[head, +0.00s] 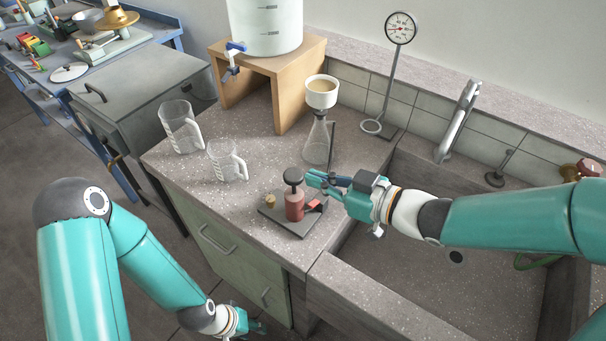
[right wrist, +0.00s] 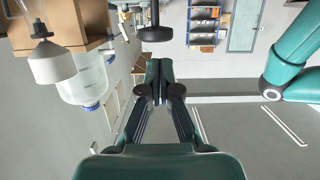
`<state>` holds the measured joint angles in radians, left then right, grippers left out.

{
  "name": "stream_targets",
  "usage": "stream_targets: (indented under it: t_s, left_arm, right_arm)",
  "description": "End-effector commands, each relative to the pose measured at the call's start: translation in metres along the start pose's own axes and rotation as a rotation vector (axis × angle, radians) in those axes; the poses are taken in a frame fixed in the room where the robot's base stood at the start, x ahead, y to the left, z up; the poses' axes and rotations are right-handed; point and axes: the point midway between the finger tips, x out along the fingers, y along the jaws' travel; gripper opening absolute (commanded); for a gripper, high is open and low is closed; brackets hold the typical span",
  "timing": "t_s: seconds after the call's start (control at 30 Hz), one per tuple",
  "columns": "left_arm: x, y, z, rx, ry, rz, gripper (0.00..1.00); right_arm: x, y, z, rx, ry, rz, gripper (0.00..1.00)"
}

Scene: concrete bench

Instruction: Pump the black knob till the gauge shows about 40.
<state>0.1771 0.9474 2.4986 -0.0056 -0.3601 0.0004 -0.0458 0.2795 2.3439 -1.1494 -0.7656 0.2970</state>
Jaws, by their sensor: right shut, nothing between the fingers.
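The black knob (head: 293,176) tops the red-brown pump body (head: 294,206), which stands on a dark base plate (head: 275,216) on the bench. My right gripper (head: 313,180) is just right of the knob; I cannot tell if it touches. In the right wrist view its fingers (right wrist: 160,68) are shut and empty, and the dark knob (right wrist: 155,33) shows just beyond the tips. The round gauge (head: 400,28) stands on a pole at the back; its needle is too small to read. My left gripper (head: 258,327) hangs low in front of the bench; its fingers are unclear.
A flask with a funnel (head: 319,140) stands behind the pump. Two clear jugs (head: 181,127) (head: 227,162) are to the left. A wooden stand (head: 291,84) carries a large container (head: 264,24). The sink (head: 345,292) lies right of the pump, with a tap (head: 460,120) behind.

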Motion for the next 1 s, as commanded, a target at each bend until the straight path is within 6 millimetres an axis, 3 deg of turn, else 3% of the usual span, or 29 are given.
stream_targets:
  t_s: [0.1, 0.33, 1.0]
  left_arm:
    - [-0.001, 0.001, 0.000, 0.000, 0.000, 0.000, 0.40]
    - [-0.003, 0.001, 0.000, 0.000, 0.001, 0.000, 0.40]
    - [-0.004, 0.001, 0.000, 0.000, 0.001, 0.000, 0.40]
  right_arm:
    - [-0.027, 0.002, -0.001, -0.001, 0.002, 0.007, 0.00]
    - [-0.056, 0.001, -0.002, -0.002, 0.003, 0.003, 0.00]
    - [-0.060, 0.000, -0.002, -0.003, 0.003, -0.003, 0.00]
